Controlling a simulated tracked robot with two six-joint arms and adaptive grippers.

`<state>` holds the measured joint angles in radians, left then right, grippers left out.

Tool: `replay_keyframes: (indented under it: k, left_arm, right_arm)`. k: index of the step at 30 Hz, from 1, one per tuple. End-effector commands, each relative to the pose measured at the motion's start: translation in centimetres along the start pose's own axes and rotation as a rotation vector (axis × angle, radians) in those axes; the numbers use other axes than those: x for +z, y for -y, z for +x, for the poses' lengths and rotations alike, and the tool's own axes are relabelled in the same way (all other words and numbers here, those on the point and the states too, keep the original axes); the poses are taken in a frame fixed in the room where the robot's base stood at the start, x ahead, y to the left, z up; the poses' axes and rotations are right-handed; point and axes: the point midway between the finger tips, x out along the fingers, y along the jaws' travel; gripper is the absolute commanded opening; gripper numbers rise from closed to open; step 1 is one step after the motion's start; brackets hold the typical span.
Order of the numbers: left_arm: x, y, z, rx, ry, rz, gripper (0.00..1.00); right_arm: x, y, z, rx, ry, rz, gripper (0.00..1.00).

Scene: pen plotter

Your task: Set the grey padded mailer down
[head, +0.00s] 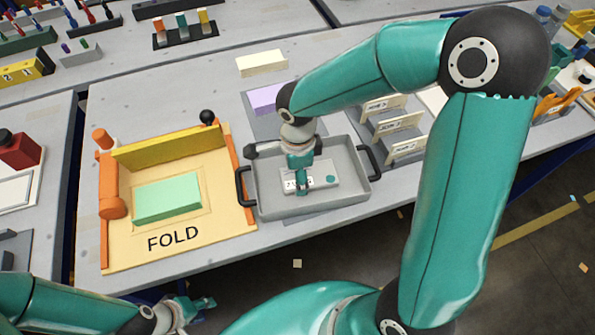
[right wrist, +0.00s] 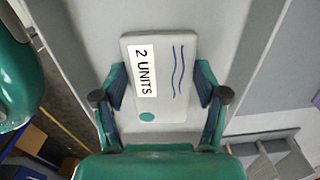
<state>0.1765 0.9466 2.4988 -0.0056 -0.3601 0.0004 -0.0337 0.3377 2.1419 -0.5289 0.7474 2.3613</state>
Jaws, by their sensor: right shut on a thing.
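The grey padded mailer (head: 320,182) is a flat pale pad over the grey tray (head: 262,206). In the right wrist view the mailer (right wrist: 165,100) shows a white "2 UNITS" label, blue wavy lines and a teal dot. My right gripper (right wrist: 160,84) is shut on it, with one finger against each long edge. In the head view the right gripper (head: 301,178) points down inside the tray's outline. I cannot tell whether the mailer touches the tray floor. My left gripper (head: 193,307) is low at the left, away from the mailer; its jaw opening is unclear.
Left of the tray is a cream FOLD board (head: 229,212) with a green block (head: 168,200), a yellow flap (head: 165,148) and orange side rails. Labelled grey slots (head: 398,123) stand right of the tray. A purple block (head: 266,98) lies behind it. The tray has black side handles.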

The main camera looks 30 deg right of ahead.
Motion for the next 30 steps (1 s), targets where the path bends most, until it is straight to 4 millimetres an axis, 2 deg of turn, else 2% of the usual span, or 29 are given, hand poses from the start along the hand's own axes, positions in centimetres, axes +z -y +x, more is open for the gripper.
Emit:
replay_keyframes:
  k: [1, 2, 6, 20, 23, 30]
  left_arm:
    - [0.0, 0.1, 0.3, 0.000, 0.000, 0.000, 0.39]
    - [0.0, 0.1, 0.2, 0.000, 0.000, 0.000, 0.39]
    - [0.0, 0.1, 0.2, 0.000, 0.000, 0.000, 0.39]
    - [0.0, -0.1, -0.2, 0.000, 0.000, 0.000, 0.39]
    - [0.0, -0.1, -0.2, 0.000, 0.000, 0.000, 0.39]
    - [0.0, -0.2, -0.5, 0.000, 0.000, 0.000, 0.39]
  right_arm:
    - [0.0, 0.0, 0.3, -0.001, 0.000, 0.000, 0.40]
    - [0.0, 0.0, 0.2, -0.001, 0.000, 0.000, 0.75]
    - [0.0, 0.0, 0.1, 0.000, 0.000, 0.000, 0.97]
    - [0.0, 0.0, -0.4, -0.002, 0.000, 0.000, 0.97]
    - [0.1, 0.1, -1.6, -0.004, 0.001, -0.001, 0.97]
    - [0.1, 0.1, -6.4, -0.006, 0.003, 0.000, 0.97]
